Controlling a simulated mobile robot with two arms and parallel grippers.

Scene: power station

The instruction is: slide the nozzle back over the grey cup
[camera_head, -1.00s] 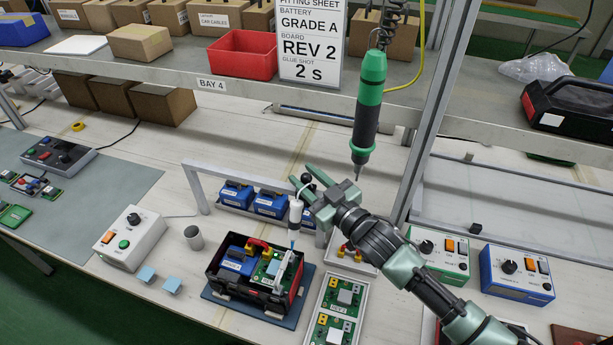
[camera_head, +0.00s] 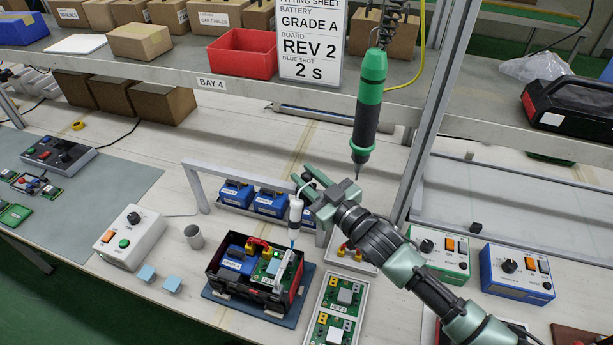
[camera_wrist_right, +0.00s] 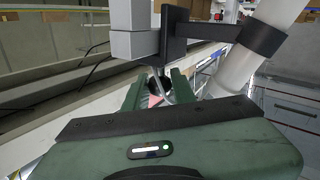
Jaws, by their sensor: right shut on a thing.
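The nozzle (camera_head: 293,240) is the narrow blue tip under a white glue dispenser (camera_head: 295,212). It hangs over the green board (camera_head: 268,266) in the black and red case (camera_head: 230,283). The grey cup (camera_head: 194,237) stands on the table to the left of the case, well apart from the nozzle. My right gripper (camera_head: 302,178) is shut on a black ball knob (camera_head: 307,178) above the dispenser. In the right wrist view the dark knob (camera_wrist_right: 155,86) shows between the fingers, partly hidden. The white dispenser tube (camera_wrist_right: 240,65) stands beside it in a black clamp. My left gripper is not in view.
A grey gantry frame (camera_head: 195,190) stands behind the case, with blue batteries (camera_head: 270,204) at it. A white control box (camera_head: 130,238) and light blue blocks (camera_head: 147,273) sit near the cup. A green screwdriver (camera_head: 368,105) hangs above my right arm. A board tray (camera_head: 335,310) is right of the case.

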